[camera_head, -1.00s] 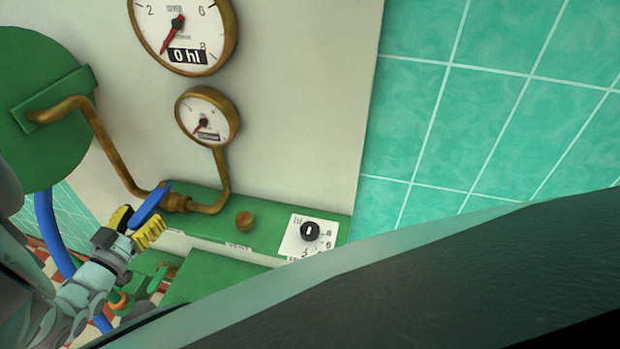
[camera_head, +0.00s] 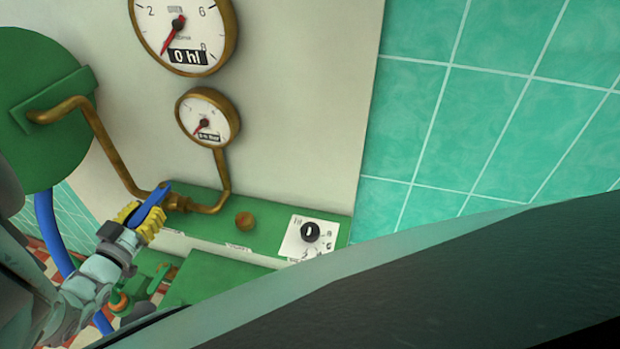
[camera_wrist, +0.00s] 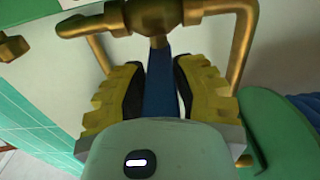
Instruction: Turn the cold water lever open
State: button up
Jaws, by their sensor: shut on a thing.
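The blue lever (camera_head: 151,205) sits on the brass valve (camera_head: 176,202) at the left of the head view. It points down and to the left from the valve. My gripper (camera_head: 142,217) has its yellow fingers on both sides of the lever and is shut on it. In the wrist view the blue lever (camera_wrist: 160,92) runs between the dark pads of my gripper (camera_wrist: 160,88), below the brass valve body (camera_wrist: 157,14). The lever's lower end is hidden behind the gripper housing.
A brass pipe (camera_head: 105,140) runs from the valve to the green round vessel (camera_head: 40,90). Two gauges (camera_head: 183,30) (camera_head: 207,118) hang above. A black knob (camera_head: 310,232) and a brass knob (camera_head: 245,221) are to the right. A large dark curved rim (camera_head: 450,270) fills the lower right.

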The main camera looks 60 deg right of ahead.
grip_shut()
